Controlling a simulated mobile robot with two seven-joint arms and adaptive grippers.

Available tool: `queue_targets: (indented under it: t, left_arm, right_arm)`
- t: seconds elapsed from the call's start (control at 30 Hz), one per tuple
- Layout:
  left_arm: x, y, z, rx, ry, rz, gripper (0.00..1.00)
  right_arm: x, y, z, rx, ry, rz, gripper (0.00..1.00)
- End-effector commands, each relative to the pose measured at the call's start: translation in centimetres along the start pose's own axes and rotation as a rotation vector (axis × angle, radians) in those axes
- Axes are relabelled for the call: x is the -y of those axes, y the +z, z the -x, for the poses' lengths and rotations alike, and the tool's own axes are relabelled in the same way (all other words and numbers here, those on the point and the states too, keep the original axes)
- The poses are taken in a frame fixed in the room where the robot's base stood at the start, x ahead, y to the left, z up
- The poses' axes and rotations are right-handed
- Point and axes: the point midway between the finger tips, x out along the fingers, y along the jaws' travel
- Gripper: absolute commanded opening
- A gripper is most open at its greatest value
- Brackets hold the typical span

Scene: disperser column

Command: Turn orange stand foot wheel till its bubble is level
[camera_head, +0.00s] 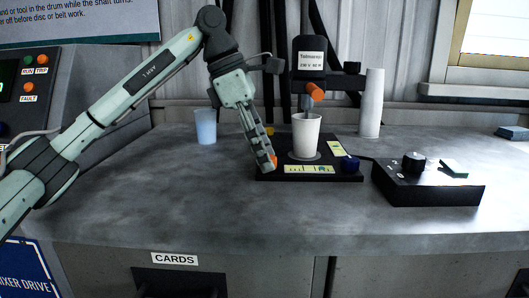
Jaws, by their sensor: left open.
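The disperser stand's black base (322,177) sits on the grey bench. A small orange wheel (274,160) shows at its front left corner, partly hidden by my fingers. My left gripper (266,163) points down at this corner, its fingers close around or beside the orange wheel; I cannot tell whether they touch it. It is open. A yellow-green level strip (309,169) lies along the base's front edge; its bubble is too small to read. A second pale strip (337,148) lies on the right side. A blue wheel (349,164) is at the front right corner. My right gripper is out of view.
A white cup (306,135) stands on the base under the disperser head (309,58), which has an orange knob (316,92). A black control box (425,187) stands close right. A bluish cup (205,127) and a white cylinder (371,103) stand behind. The front bench is clear.

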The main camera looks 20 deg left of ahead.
Motion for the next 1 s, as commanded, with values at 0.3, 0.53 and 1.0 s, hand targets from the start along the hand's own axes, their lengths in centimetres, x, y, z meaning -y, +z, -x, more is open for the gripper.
queue_targets:
  t: [0.3,0.53,1.0]
  left_arm:
    - [0.02,0.03,-0.2,0.0,0.0,-0.001,0.44]
    - [0.02,0.04,-0.18,0.0,0.0,-0.001,0.15]
    - [0.08,0.03,-0.18,-0.001,0.02,0.043,0.0]
  right_arm:
    - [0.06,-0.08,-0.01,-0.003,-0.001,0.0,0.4]
    - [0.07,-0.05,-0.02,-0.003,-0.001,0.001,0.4]
    - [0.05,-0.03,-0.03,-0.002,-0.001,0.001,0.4]
